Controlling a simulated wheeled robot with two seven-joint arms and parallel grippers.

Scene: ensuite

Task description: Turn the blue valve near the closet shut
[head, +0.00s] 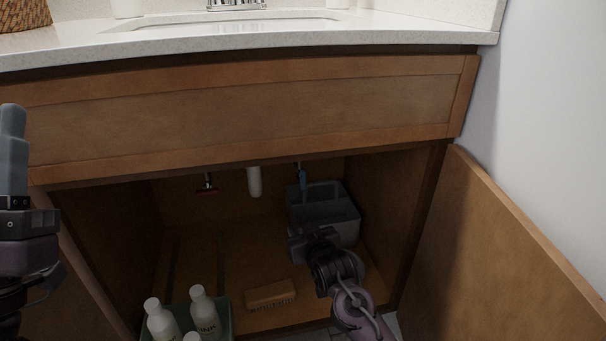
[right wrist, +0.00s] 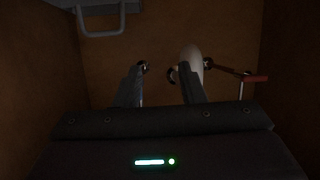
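The blue valve (head: 303,180) shows in the head view at the back of the open cabinet under the sink, right of the white drain pipe (head: 254,182). Its handle looks upright. My right gripper (head: 299,245) is inside the cabinet, below the valve in the picture and in front of the grey caddy. In the right wrist view its fingers (right wrist: 160,82) are apart with nothing held between them. A metal fitting (right wrist: 143,67) shows by the left fingertip; the blue handle cannot be made out there. My left gripper (head: 13,150) stands upright at the left edge, outside the cabinet.
A grey caddy (head: 325,221) stands close behind my right gripper. A red valve (head: 207,188) is left of the drain pipe. A brush (head: 270,294) and white bottles (head: 205,315) in a green bin (head: 226,318) are at the front. The open door (head: 500,260) flanks the right side.

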